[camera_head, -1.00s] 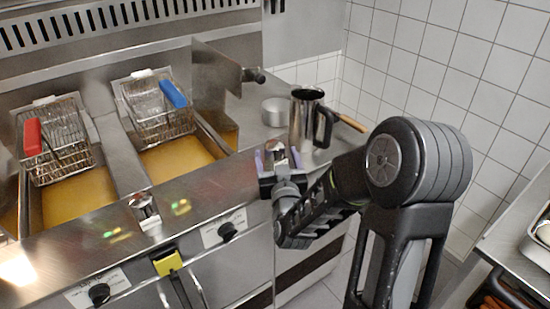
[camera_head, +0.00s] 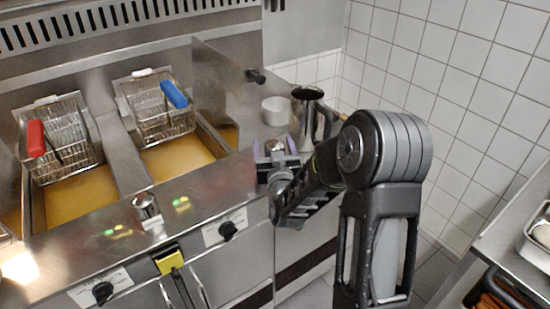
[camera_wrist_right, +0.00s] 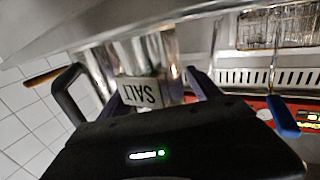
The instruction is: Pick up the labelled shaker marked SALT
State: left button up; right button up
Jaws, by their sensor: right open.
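The shaker marked SALT (camera_wrist_right: 140,92) shows in the right wrist view, its label upside down in the picture. In the head view a small metallic shaker (camera_head: 275,146) stands on the steel counter at the right fingers; its label is hidden there. My right gripper (camera_head: 274,153) is open, its purple fingers on either side of that shaker. The fingers also flank the shaker in the right wrist view (camera_wrist_right: 160,88); contact cannot be told. Another metallic shaker (camera_head: 147,207) stands farther left on the counter front. My left gripper is out of view.
A tall steel jug (camera_head: 308,116) with a dark handle and a small round pot (camera_head: 276,111) stand just behind the right gripper. Fryer baskets with a red handle (camera_head: 36,138) and a blue handle (camera_head: 174,95) hang over oil to the left.

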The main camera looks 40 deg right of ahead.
jog(key=shift+c, duration=0.5)
jog(key=c, duration=1.4)
